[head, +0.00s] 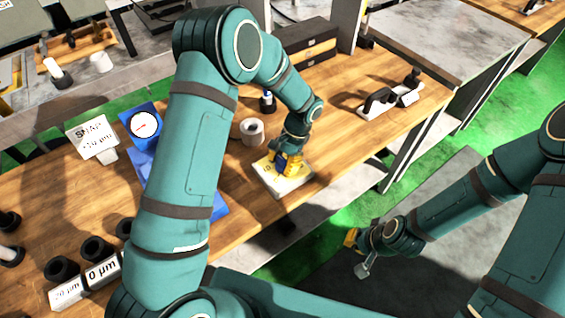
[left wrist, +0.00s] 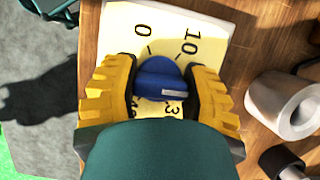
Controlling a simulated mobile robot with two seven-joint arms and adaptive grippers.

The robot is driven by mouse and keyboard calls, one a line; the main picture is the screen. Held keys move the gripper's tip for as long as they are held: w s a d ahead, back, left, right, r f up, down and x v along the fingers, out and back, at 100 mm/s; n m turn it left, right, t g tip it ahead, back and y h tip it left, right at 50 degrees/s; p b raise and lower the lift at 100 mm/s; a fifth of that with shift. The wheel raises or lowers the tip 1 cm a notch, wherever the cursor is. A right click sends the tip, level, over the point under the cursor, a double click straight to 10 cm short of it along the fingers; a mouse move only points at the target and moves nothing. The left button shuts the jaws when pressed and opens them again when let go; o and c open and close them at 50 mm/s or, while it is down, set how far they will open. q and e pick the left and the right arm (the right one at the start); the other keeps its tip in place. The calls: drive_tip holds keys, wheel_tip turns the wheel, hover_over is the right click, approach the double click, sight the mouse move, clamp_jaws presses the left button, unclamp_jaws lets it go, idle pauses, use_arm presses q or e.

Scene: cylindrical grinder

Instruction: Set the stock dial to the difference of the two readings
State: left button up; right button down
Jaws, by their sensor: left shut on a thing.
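The stock dial has a pale yellow plate (head: 270,180) near the table's front edge; the left wrist view shows it with marks 0, 10 and part of another number. Its blue knob (left wrist: 160,78) carries a light pointer line, seen at its lower right. My left gripper (left wrist: 158,88) is shut on the knob, one yellow finger on each side; it also shows in the head view (head: 288,165). A gauge with a round white face and red needle (head: 145,124) stands on a blue base; its reading is too small to tell. My right gripper (head: 360,252) hangs off the table over the floor.
A white sign (head: 92,138) reading "SNAP" stands left of the gauge. A grey ring (head: 252,130) lies behind the dial. Labelled blocks with black rings (head: 70,292) sit at the lower left. Black-handled tools (head: 378,101) lie to the right.

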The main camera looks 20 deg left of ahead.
use_arm(q)
drive_tip(key=m+t, duration=0.1)
drive_tip(key=m, duration=0.2)
drive_tip(key=m+t+y, duration=0.1)
drive_tip(key=m, duration=0.2)
drive_tip(key=shift+f+y, duration=0.1)
drive_tip(key=shift+y, duration=0.2)
drive_tip(key=m+t, duration=0.1)
drive_tip(key=m, duration=0.2)
drive_tip(key=m+t+b, duration=0.1)
drive_tip(key=m, duration=0.2)
drive_tip(key=shift+m, duration=0.3)
drive_tip(key=o, duration=1.2)
drive_tip(key=shift+c, duration=0.2)
drive_tip(key=shift+w, duration=0.1)
drive_tip(key=v, duration=1.2)
drive_tip(key=shift+s, duration=0.25)
